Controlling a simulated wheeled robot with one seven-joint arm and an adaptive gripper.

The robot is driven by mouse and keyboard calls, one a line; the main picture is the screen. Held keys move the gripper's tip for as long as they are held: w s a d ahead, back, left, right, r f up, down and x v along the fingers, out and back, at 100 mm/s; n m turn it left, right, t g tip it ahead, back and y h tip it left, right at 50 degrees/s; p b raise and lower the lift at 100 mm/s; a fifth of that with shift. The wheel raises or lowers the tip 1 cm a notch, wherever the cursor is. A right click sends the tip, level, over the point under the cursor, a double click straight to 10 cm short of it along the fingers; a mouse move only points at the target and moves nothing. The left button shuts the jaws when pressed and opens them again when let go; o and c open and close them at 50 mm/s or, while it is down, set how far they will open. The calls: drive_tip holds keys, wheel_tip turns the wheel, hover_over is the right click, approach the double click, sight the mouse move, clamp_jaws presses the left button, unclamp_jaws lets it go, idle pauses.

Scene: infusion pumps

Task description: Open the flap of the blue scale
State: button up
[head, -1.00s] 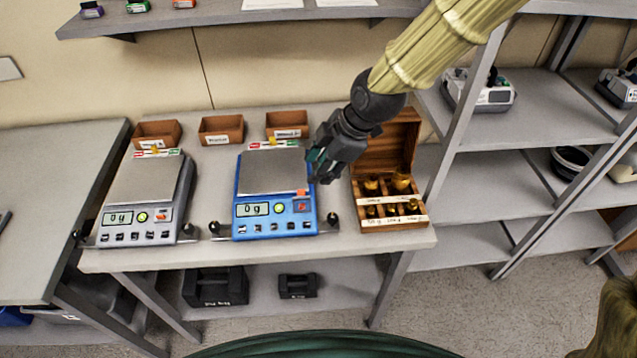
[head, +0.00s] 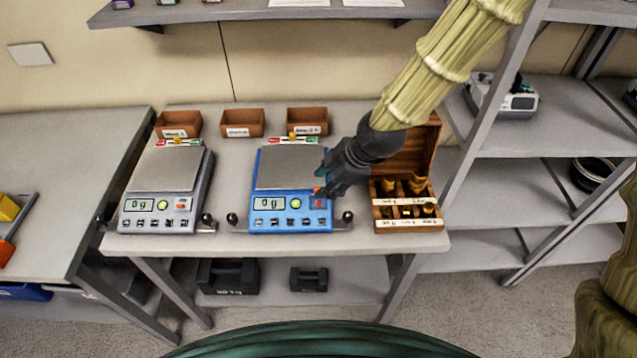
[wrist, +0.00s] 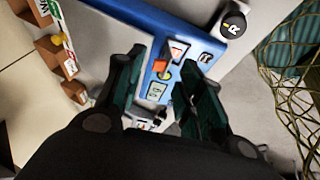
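The blue scale (head: 262,222) stands on the table in the head view, with a grey plate and a display reading 0 g. A small orange piece (head: 317,190) and a red panel (head: 319,203) are at its front right corner. I cannot tell for sure which part is the flap. My gripper (head: 328,184) is at that corner and hides part of the scale's right edge. In the wrist view, the blue scale (wrist: 193,38) shows beyond my gripper (wrist: 168,78); its fingers are apart, with the orange piece (wrist: 157,91) appearing between them. Contact cannot be told.
A grey scale (head: 165,172) stands to the left. A wooden box (head: 410,227) with brass weights is close on the right. Several brown bins (head: 242,123) line the back. Dark knobs (head: 348,216) flank the blue scale. A shelf rack (head: 555,128) is at right.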

drive_tip(key=shift+x, duration=1.3)
